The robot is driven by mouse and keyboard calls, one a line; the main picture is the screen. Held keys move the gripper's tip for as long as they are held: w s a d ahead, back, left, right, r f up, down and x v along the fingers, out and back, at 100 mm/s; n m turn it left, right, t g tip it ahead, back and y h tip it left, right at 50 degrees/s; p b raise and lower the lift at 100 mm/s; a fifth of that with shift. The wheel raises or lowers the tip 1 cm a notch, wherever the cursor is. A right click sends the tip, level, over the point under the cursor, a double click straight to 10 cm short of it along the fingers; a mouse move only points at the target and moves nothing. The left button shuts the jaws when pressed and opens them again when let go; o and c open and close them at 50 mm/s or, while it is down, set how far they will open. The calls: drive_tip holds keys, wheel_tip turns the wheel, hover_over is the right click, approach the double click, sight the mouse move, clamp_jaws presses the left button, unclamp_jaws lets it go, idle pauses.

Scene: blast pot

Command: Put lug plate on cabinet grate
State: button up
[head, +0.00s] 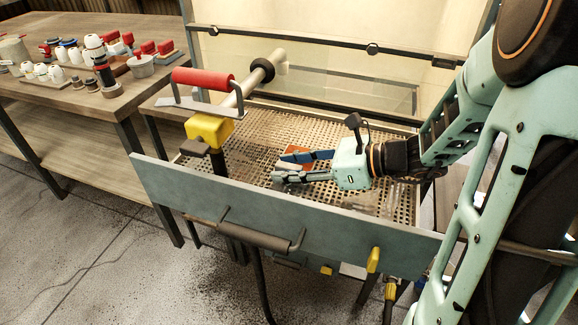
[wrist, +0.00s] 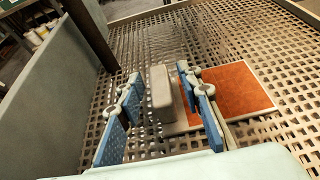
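The lug plate, a flat plate with an orange-rust face and a pale border, lies on the perforated cabinet grate (head: 250,128). Its orange face (wrist: 240,90) shows in the wrist view, with an upright grey lug (wrist: 160,87) at its left side. In the head view only part of the plate (head: 298,150) shows behind my gripper (head: 280,168). In the wrist view my gripper (wrist: 158,97) is open, its two blue-padded fingers on either side of the lug with gaps to both. I cannot tell whether the fingers touch the plate below.
A grey front panel (head: 290,207) with a bar handle borders the grate. A red-handled tool (head: 203,78) and yellow block (head: 208,130) stand at the left. A wooden table (head: 90,100) at far left holds several small parts. The grate's far area is clear.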

drive_tip(key=shift+r, duration=0.15)
drive_tip(key=shift+d+r, duration=0.15)
drive_tip(key=shift+d, duration=0.15)
drive_tip(key=p+v, duration=0.2)
drive_tip(key=v, duration=0.9)
drive_tip(key=shift+s+d, duration=0.15)
